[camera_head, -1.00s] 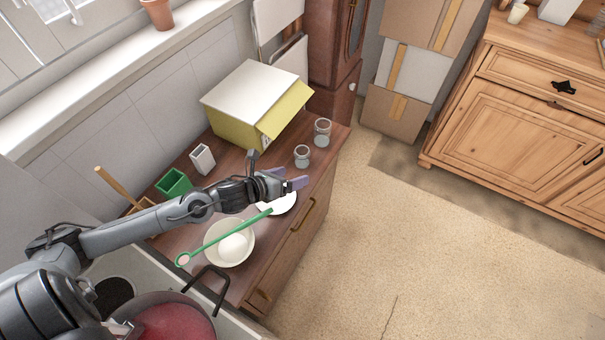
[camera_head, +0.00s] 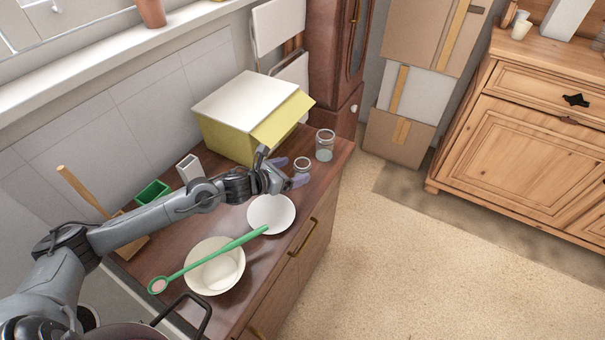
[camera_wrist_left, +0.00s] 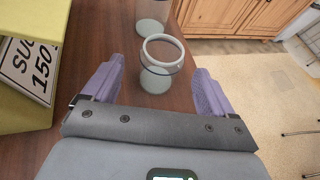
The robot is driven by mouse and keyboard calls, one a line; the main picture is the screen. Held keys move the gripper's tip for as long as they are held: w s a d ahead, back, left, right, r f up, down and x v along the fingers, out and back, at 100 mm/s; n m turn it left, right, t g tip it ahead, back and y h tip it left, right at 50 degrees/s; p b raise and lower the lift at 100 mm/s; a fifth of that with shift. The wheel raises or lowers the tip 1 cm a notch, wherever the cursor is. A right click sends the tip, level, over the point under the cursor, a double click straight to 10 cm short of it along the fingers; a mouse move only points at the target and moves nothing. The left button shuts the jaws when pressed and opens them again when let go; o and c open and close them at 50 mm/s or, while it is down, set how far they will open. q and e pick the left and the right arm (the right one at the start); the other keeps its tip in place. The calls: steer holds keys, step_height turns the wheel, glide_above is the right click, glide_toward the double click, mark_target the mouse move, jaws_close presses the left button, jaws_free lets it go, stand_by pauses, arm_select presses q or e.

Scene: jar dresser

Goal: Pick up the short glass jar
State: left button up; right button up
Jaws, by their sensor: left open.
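The short glass jar (camera_head: 302,165) stands upright near the right part of the wooden dresser top, partly hidden by my gripper. In the left wrist view the short jar (camera_wrist_left: 157,78) lies between and just beyond the purple fingers, with a pale rim. My left gripper (camera_head: 290,172) is open and empty; its spread fingers (camera_wrist_left: 155,88) also show in the left wrist view. A taller glass jar (camera_head: 324,146) stands behind the short one; its lower part (camera_wrist_left: 153,15) shows at the top of the left wrist view. My right gripper is not in view.
A yellow box with a white lid (camera_head: 240,105) stands at the back of the dresser, left of the jars. A white plate (camera_head: 271,214) and a cream bowl (camera_head: 214,268) with a green-handled utensil (camera_head: 220,252) sit nearer. The dresser's right edge is close to the jars.

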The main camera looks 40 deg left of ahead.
mark_target(307, 166)
arm_select(q)
steer(key=shift+b+x, duration=0.5)
steer(key=shift+x, duration=2.95)
steer(key=shift+c, duration=0.3)
steer(key=shift+d, duration=0.1)
steer(key=c, duration=0.9)
steer(key=shift+c, duration=0.8)
